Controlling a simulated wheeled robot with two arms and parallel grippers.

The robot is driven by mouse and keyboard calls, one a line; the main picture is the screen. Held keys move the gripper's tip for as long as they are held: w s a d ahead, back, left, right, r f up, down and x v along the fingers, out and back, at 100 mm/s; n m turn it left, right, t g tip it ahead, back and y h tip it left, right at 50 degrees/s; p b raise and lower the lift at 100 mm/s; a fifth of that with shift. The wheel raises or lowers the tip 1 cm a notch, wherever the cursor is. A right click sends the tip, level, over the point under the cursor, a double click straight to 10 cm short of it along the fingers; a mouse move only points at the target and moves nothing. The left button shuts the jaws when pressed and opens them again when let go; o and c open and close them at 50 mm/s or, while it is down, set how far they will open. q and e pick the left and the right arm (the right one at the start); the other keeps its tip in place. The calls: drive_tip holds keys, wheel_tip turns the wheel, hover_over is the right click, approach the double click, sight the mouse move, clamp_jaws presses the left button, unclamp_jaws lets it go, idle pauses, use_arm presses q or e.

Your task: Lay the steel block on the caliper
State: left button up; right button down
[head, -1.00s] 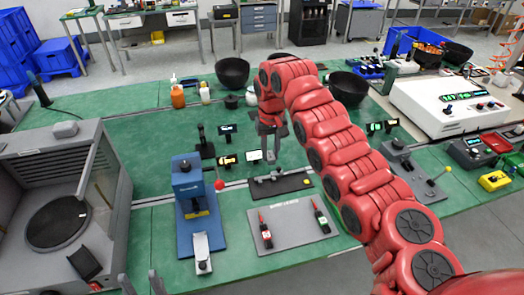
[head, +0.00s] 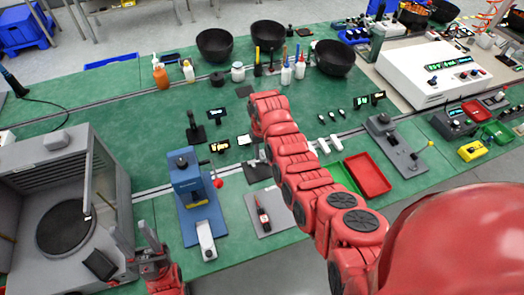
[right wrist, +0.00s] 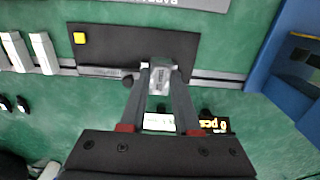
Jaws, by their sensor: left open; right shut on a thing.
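My right gripper (right wrist: 160,68) is shut on a small silvery block (right wrist: 160,79), which I take for the steel block. It is at the edge of a dark plate (right wrist: 120,42); contact cannot be told. A grey strip (right wrist: 222,76) runs past the plate's edge. I cannot pick out the caliper with certainty. My left gripper (head: 149,240) is open and empty at the lower left, beside the grey cabinet.
A blue press (head: 188,180) with a red knob stands left of the plate. A grey mat (head: 262,222) with a red-and-black tool lies in front. Small displays (head: 220,146) stand behind. Red tray (head: 368,176) and white blocks (head: 336,142) are at right.

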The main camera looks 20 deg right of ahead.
drive_tip(key=shift+s+f, duration=0.1)
drive_tip(key=shift+s, duration=0.05)
drive_tip(key=b, duration=0.4)
hover_over(262, 170)
drive_tip(key=shift+f, duration=2.8)
drive_tip(key=shift+b, duration=0.5)
drive_tip(key=shift+f, duration=0.15)
drive_tip(key=shift+f+b, duration=0.35)
drive_tip(key=shift+b, duration=0.05)
drive_tip(key=shift+f+b, duration=0.4)
drive_tip(key=shift+f, duration=0.2)
drive_tip(key=c, duration=0.5)
unclamp_jaws()
drive_tip(key=shift+c, duration=0.2)
